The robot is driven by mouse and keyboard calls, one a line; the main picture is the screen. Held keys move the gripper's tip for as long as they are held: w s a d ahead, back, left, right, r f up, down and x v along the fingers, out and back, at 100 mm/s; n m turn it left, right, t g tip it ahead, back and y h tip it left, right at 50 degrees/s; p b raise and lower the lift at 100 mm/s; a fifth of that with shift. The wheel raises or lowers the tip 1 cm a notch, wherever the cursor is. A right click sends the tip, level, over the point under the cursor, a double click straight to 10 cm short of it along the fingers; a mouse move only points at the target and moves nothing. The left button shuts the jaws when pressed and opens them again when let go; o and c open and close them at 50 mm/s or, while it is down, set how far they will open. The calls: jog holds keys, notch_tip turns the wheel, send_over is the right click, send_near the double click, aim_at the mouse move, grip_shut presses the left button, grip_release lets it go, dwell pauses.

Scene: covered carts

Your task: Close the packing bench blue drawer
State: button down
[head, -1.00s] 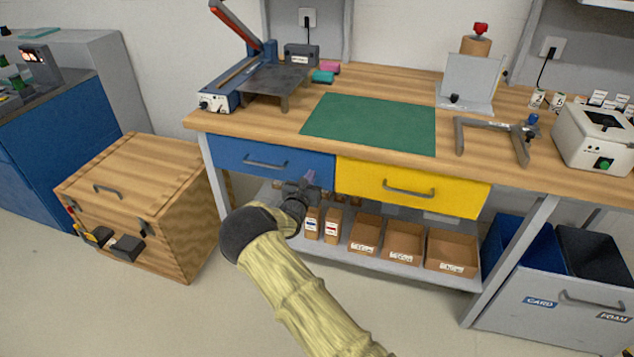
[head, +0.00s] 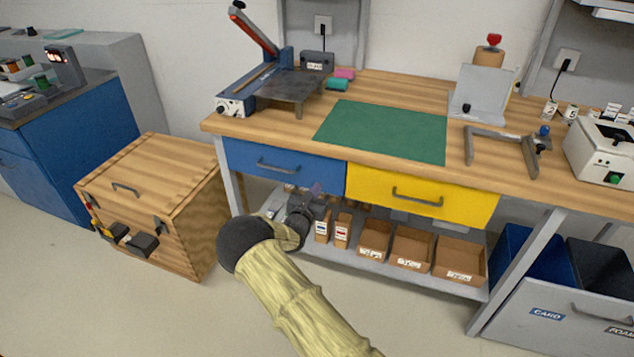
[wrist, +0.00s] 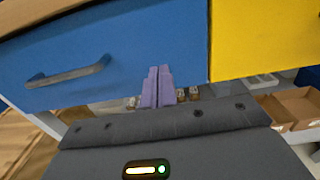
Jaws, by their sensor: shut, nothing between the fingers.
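The blue drawer (head: 300,166) is at the left under the bench top, with a grey bar handle (head: 278,166). Its front looks about level with the yellow drawer front beside it; I cannot tell whether a small gap remains. In the wrist view the blue front (wrist: 140,40) fills the upper left, and its handle (wrist: 68,72) is left of my fingers. My gripper (head: 316,188) is shut and empty, its purple fingertips together (wrist: 158,85). They are at the drawer's lower right part, right of the handle. I cannot tell whether they touch the front.
The yellow drawer (head: 420,194) is directly right of the blue one. Below is a shelf with several cardboard bins (head: 411,250). A wooden crate (head: 155,195) stands on the floor at left. Grey bins (head: 560,305) stand at right. The floor before the bench is open.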

jog(key=v, duration=0.9)
jog(key=shift+s+a, duration=0.2)
jog(key=shift+s, duration=0.15)
jog(key=shift+w+d+f, duration=0.1)
jog(key=shift+w, duration=0.1)
